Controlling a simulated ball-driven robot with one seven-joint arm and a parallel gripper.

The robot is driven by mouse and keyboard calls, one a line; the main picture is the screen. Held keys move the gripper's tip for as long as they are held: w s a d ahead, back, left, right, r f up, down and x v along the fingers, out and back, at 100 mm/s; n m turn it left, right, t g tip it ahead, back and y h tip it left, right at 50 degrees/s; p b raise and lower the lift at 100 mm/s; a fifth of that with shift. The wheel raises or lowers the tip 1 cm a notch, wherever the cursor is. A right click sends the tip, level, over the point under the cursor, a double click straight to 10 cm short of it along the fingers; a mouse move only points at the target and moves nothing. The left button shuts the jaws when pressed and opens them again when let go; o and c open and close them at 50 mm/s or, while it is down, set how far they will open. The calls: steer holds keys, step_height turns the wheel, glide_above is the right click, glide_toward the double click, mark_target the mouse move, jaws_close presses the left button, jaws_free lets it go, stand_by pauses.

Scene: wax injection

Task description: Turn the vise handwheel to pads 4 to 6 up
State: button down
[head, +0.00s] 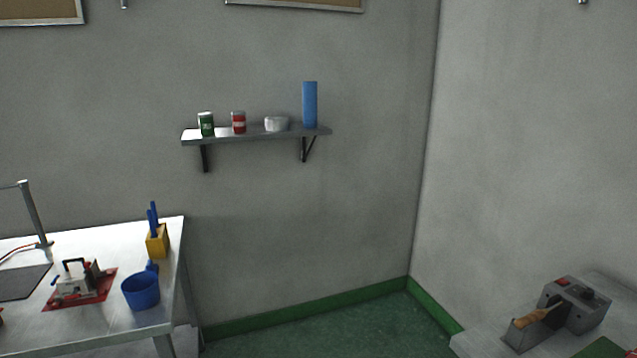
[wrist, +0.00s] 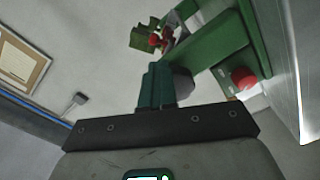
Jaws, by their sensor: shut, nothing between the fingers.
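In the wrist view my gripper (wrist: 158,68) shows as dark green fingers rising from a dark bar; they are shut and empty. Beyond the fingertips is a green blocky piece with a red round centre (wrist: 150,38); it may be part of the vise handwheel, but I cannot tell. A green frame (wrist: 224,40) with a red knob (wrist: 243,78) stands to the right of the fingers. A dark grey round part (wrist: 183,84) shows just right of them, partly hidden. No pad numbers are readable. The head view shows neither my gripper nor a clear handwheel.
In the head view a metal table (head: 110,325) at the left bears a blue cup (head: 141,292), a yellow tool holder (head: 157,242) and a device on a red mat (head: 103,288). A grey machine (head: 590,308) sits at lower right. A wall shelf (head: 255,136) holds cans.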

steer(key=shift+w+d+b, duration=0.1)
steer(key=shift+d+b, duration=0.3)
steer(key=shift+b, duration=0.35)
steer(key=shift+w+a+f+b, duration=0.15)
steer(key=shift+a+f+b, duration=0.1)
steer(key=shift+b, duration=0.1)
